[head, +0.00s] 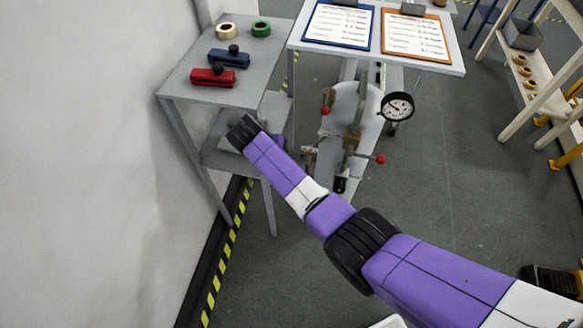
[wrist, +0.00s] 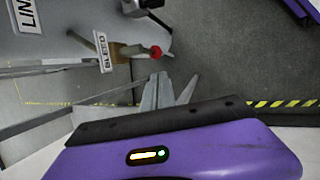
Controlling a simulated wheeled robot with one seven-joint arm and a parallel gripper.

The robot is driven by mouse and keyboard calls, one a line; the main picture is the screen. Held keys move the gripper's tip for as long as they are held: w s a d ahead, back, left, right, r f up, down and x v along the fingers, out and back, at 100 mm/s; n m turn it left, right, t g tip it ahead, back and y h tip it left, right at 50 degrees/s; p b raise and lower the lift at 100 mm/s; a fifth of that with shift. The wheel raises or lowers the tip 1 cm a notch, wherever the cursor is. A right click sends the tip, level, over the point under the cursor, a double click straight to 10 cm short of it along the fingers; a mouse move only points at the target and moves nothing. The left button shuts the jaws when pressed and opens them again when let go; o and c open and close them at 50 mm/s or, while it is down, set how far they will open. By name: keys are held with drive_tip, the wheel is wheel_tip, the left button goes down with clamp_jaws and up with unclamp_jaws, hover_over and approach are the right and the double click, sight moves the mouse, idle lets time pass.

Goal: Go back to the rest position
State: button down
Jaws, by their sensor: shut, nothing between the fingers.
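My purple and white arm reaches from the lower right of the head view up to the small grey shelf stand (head: 175,85). Its dark far end is in front of the stand's lower shelf, below the top. My gripper (wrist: 163,88) shows in the wrist view as grey fingers beyond a black strip and a purple housing with a small lit indicator. It is shut and holds nothing. In the head view I cannot make out the fingers.
The stand's top carries a red tool (head: 213,77), a blue tool (head: 229,59) and tape rolls (head: 261,29). A white wall (head: 80,150) is close on the left. A rig with a dial gauge (head: 397,106) and red-knobbed levers stands right of the arm's end. Grey floor (head: 450,180) is open farther right.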

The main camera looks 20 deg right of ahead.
drive_tip(key=shift+a+r, duration=0.2)
drive_tip(key=shift+r, duration=0.1)
idle(0.4)
drive_tip(key=s+a+f+m+t+y, duration=0.1)
drive_tip(key=s+a+f+t+y, duration=0.15)
drive_tip(key=s+f, duration=0.45)
drive_tip(key=s+a+f+m+t+y, duration=0.25)
drive_tip(key=s+f, duration=0.35)
drive_tip(key=s, duration=0.3)
drive_tip(key=s+r+m+t, duration=0.1)
drive_tip(key=s+r, duration=0.2)
drive_tip(key=s, duration=0.5)
drive_tip(key=s+d+r+m+t, duration=0.2)
drive_tip(key=s+r, duration=0.4)
drive_tip(key=r, duration=0.4)
drive_tip(key=s+d+r+m+t, duration=0.2)
drive_tip(key=s+r, duration=0.4)
drive_tip(key=r, duration=0.5)
drive_tip(key=s+d+r+m+t, duration=0.3)
drive_tip(key=s+r, duration=0.3)
drive_tip(key=r, duration=0.5)
drive_tip(key=shift+s+r+t, duration=0.15)
drive_tip(key=shift+s+t, duration=0.1)
drive_tip(key=shift+t, duration=0.25)
